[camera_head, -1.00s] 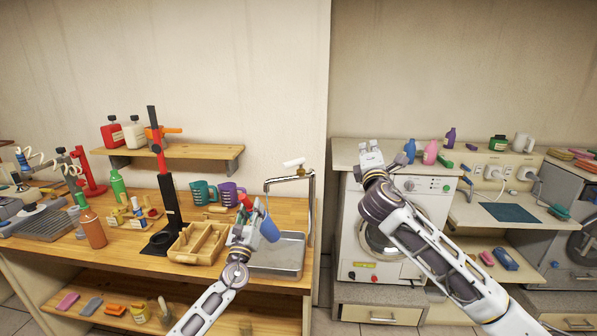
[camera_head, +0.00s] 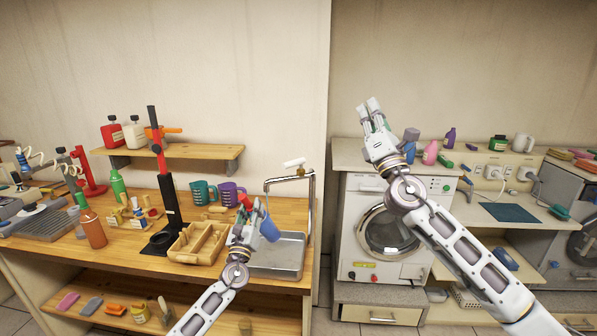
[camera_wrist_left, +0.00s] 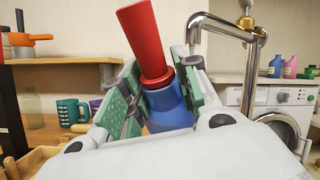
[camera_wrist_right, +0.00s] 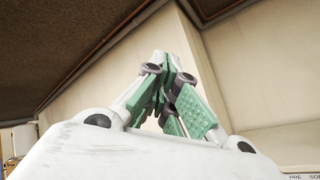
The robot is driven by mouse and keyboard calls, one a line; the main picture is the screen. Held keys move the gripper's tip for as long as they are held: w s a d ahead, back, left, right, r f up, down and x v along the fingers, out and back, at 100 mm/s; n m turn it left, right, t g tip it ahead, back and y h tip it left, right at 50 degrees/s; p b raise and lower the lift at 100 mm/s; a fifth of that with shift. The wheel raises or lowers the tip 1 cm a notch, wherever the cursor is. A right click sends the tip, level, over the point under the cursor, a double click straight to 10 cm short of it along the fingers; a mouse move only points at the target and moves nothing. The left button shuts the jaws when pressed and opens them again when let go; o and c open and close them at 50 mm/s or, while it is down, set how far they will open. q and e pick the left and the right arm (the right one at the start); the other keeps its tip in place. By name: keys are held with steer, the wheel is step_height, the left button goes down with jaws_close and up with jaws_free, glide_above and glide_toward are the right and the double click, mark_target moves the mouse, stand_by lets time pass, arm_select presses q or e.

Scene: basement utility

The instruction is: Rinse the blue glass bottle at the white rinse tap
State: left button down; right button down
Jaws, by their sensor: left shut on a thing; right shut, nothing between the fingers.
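The blue glass bottle (camera_head: 269,229), with a red top, is held tilted in my left gripper (camera_head: 251,217). In the left wrist view the blue bottle (camera_wrist_left: 168,110) sits between the green finger pads of my left gripper (camera_wrist_left: 155,95), with its red top sticking up. The rinse tap (camera_head: 311,195) has a chrome pipe and a white handle; its spout end is close above the bottle. The tap (camera_wrist_left: 252,75) also shows in the left wrist view, right of the bottle.
A metal tray (camera_head: 290,262) lies below the tap. A wooden divided box (camera_head: 187,258), a black-and-red stand (camera_head: 165,190), and teal (camera_head: 201,193) and purple (camera_head: 229,191) mugs are left of it. A washing machine (camera_head: 433,205) stands at the right.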

steer(key=s+a+f+n+g+y, duration=0.3)
steer(key=a+n+g+y, duration=0.6)
steer(key=n, duration=0.5)
step_height(320, 180, down, 14)
steer(key=w+m+g+h, duration=0.1)
steer(key=w+g+h, duration=0.1)
steer(key=g+h, duration=0.2)
steer(key=h, duration=0.2)
steer(key=shift+d+f+m+h, duration=0.15)
steer(key=shift+d+m+h, duration=0.15)
steer(key=shift+h, duration=0.1)
steer(key=shift+w, duration=0.1)
steer(key=shift+a, duration=0.1)
steer(key=x, duration=1.4)
steer(key=shift+f, duration=0.2)
